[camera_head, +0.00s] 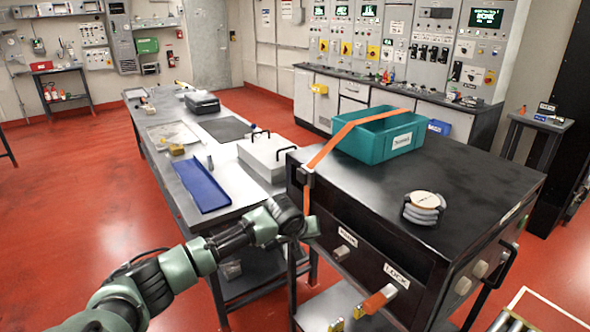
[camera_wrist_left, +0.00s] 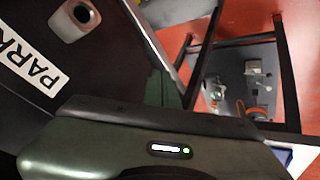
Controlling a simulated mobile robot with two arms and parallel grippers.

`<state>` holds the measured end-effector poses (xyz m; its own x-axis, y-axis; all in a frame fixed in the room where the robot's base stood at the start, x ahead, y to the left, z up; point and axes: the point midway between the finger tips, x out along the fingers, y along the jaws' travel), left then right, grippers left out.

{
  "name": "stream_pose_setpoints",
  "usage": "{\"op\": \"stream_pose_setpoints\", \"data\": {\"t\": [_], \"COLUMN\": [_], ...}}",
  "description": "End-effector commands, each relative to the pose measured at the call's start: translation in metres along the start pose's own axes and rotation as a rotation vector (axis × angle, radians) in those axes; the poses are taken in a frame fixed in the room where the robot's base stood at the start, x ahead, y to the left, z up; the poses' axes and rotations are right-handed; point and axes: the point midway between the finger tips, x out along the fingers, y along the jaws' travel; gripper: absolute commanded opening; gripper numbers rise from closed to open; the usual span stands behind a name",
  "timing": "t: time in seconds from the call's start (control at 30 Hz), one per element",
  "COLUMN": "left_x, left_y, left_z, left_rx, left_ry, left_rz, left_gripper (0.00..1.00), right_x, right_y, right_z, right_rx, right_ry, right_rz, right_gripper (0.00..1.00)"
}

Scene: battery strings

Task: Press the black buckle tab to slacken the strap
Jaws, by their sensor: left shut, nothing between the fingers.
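An orange strap (camera_head: 330,150) runs over a teal bin (camera_head: 385,140) on top of a black cabinet (camera_head: 460,185) and down its front left corner. A small dark buckle (camera_head: 306,176) sits on the strap at that corner; its tab is too small to make out. My left gripper (camera_head: 310,227) is shut and empty, just below the buckle, beside the strap's lower end. I cannot tell whether it touches the strap or cabinet. The left wrist view shows the gripper's housing, the PARK label (camera_wrist_left: 32,72) and a grey knob (camera_wrist_left: 75,18), but not the buckle. My right gripper is out of view.
A long workbench (camera_head: 225,190) with a blue tray (camera_head: 201,186) and a white box (camera_head: 266,157) stands left of the cabinet. Red floor is open at left.

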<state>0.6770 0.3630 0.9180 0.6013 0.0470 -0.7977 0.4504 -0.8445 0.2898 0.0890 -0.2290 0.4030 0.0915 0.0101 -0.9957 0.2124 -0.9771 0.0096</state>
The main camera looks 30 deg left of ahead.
Motion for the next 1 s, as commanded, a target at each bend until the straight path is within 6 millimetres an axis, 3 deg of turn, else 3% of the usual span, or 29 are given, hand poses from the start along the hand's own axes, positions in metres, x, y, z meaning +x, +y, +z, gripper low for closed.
{"op": "stream_pose_setpoints", "data": {"t": [0.03, 0.1, 0.2, 0.3, 0.4, 0.6, 1.0], "left_x": [-0.050, -0.102, -0.166, -0.212, -0.239, -0.254, -0.243], "left_y": [0.010, 0.016, 0.013, 0.005, -0.002, -0.007, -0.008], "left_z": [-0.044, -0.076, -0.102, -0.113, -0.117, -0.116, -0.117], "left_rx": [-0.053, -0.142, -0.257, -0.348, -0.410, -0.448, -0.448], "left_ry": [0.034, 0.048, 0.062, 0.068, 0.072, 0.070, 0.068], "left_rz": [-0.003, -0.015, -0.042, -0.070, -0.090, -0.104, -0.105], "left_gripper": [0.00, 0.00, 0.00, 0.00, 0.00, 0.00, 0.00], "right_x": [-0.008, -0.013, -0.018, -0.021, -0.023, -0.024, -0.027], "right_y": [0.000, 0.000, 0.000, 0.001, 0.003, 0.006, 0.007], "right_z": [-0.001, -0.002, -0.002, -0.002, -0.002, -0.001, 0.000], "right_rx": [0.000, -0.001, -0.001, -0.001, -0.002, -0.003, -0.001], "right_ry": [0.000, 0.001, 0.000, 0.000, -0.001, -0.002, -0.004], "right_rz": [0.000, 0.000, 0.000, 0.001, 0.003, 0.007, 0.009], "right_gripper": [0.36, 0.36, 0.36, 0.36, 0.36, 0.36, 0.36]}}
